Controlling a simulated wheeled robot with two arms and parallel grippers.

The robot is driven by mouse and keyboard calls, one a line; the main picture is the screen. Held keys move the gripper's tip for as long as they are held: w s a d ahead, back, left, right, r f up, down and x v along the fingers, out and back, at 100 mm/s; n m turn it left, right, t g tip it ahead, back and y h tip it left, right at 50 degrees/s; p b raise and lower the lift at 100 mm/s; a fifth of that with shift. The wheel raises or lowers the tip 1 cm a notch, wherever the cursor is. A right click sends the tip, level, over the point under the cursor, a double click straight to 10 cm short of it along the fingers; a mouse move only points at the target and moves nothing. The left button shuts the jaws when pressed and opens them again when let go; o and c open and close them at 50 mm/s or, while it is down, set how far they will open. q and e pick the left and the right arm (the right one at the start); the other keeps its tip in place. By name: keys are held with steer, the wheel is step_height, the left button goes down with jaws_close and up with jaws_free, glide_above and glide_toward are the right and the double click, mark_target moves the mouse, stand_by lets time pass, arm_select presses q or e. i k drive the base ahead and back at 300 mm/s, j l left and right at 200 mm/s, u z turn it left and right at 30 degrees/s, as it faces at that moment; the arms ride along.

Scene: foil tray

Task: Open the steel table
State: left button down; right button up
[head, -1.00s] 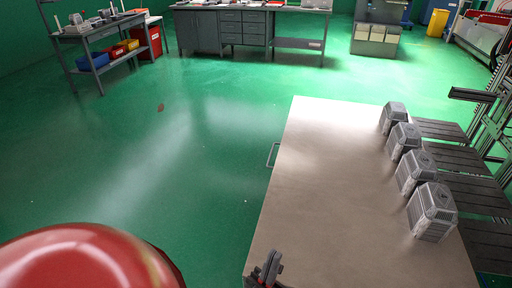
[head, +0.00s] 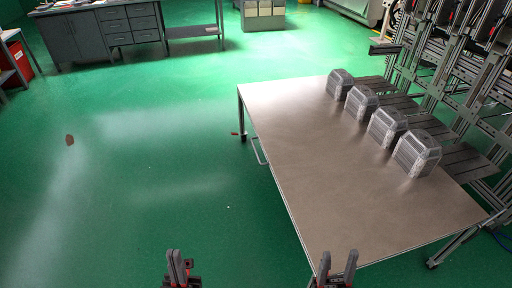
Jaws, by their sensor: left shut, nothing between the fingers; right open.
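The steel table (head: 300,145) stands right of centre in the head view, with a bare brownish-grey top and legs on castors. A thin bar handle (head: 260,151) sticks out from its left side. Several stacks of foil trays, one of them nearest me (head: 416,153), stand in a row along its right edge. My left gripper (head: 178,262) is at the bottom, left of the table and over the floor, shut and empty. My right gripper (head: 338,262) is open and empty at the table's near left corner. No opening in the table shows.
A slatted rack with metal frames (head: 455,75) stands against the table's right side. A grey drawer cabinet (head: 130,28) and a grey bin unit (head: 263,14) are at the back. The green floor left of the table is clear apart from a small brown spot (head: 70,140).

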mark_target(341, 191)
steer(key=z, duration=0.45)
steer(key=i+j+z, duration=0.15)
steer(key=z, duration=0.2)
steer(key=j+z, duration=0.35)
steer(key=i+j+z, duration=0.1)
steer(key=j+z, duration=0.5)
steer(key=j, duration=1.4)
steer(key=i, duration=0.05)
